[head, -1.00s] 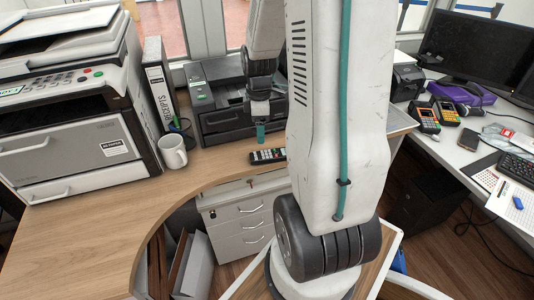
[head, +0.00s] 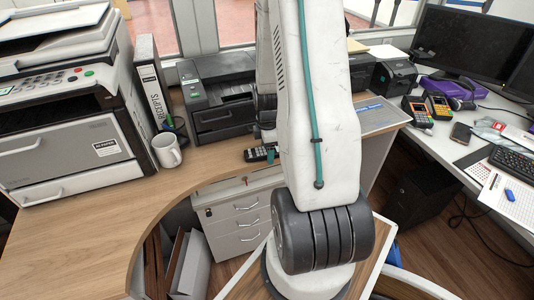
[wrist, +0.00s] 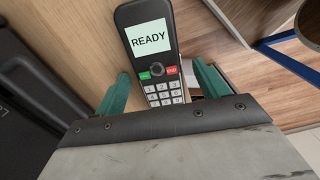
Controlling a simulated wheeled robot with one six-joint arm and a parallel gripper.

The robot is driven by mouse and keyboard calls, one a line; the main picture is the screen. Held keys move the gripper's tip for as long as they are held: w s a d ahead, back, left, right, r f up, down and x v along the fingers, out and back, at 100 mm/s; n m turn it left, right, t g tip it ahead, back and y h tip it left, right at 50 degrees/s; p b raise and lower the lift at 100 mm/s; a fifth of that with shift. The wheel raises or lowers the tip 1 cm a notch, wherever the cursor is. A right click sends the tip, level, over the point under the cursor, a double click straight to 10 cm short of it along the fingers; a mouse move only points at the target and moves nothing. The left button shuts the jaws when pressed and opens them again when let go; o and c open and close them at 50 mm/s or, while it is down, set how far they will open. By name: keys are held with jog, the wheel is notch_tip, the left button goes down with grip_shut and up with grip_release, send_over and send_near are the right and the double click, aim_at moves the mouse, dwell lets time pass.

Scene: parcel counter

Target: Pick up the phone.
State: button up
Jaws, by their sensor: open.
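The phone is a black cordless handset (wrist: 150,45) with a lit screen reading READY, green and red keys and a number pad. It lies face up on the wooden counter. My gripper (wrist: 161,74) is open, with one teal finger on each side of the phone's keypad end. The lower keys are hidden by the gripper body. No grip on the phone shows. In the head view my gripper is mostly hidden behind my arm.
A black printer (head: 218,95) stands behind the phone. A white mug (head: 167,150) and a receipts binder (head: 150,88) are to the left, beside a large copier (head: 75,140). A smartphone (head: 461,133) lies on the right desk.

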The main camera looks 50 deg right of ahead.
jog(key=c, duration=1.2)
jog(key=shift+r, duration=0.2)
